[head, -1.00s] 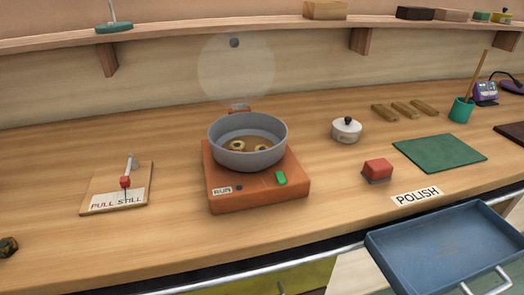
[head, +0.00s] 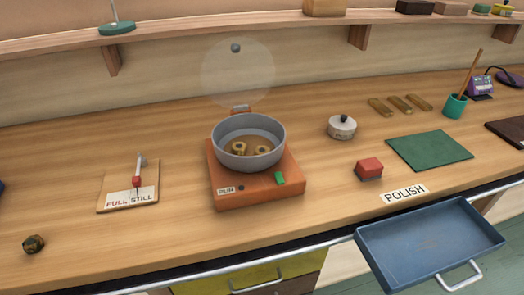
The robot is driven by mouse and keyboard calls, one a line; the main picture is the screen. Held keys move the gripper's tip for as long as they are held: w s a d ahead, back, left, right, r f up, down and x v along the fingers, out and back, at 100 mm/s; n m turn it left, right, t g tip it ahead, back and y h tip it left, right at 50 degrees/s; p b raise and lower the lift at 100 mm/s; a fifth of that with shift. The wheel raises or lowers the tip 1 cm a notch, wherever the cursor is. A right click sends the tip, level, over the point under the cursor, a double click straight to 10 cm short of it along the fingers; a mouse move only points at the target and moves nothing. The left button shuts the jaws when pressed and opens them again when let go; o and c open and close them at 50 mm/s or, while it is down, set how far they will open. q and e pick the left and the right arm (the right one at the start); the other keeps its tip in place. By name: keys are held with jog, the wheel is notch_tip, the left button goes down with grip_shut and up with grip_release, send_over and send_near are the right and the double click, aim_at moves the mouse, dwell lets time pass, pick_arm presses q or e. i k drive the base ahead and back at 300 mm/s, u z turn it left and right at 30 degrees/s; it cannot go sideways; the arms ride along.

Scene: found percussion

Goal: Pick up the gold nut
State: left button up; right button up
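A small dark, gold-brown nut (head: 33,244) lies on the wooden worktop at the front left. Inside the grey pot (head: 220,156) are gold ring-like pieces, one on the left (head: 239,149) and one on the right (head: 263,152); they look like nuts with dark holes. I cannot tell for certain which piece is the gold nut. Neither of my grippers is in view.
A lidded pot (head: 342,128), red block (head: 369,168) and green mat (head: 432,149) are to the right. A blue drawer (head: 420,240) sticks out at the front right.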

aim_at(262, 150)
jog(key=u, duration=2.35)
jog(key=k, duration=2.2)
jog(key=z, duration=0.55)
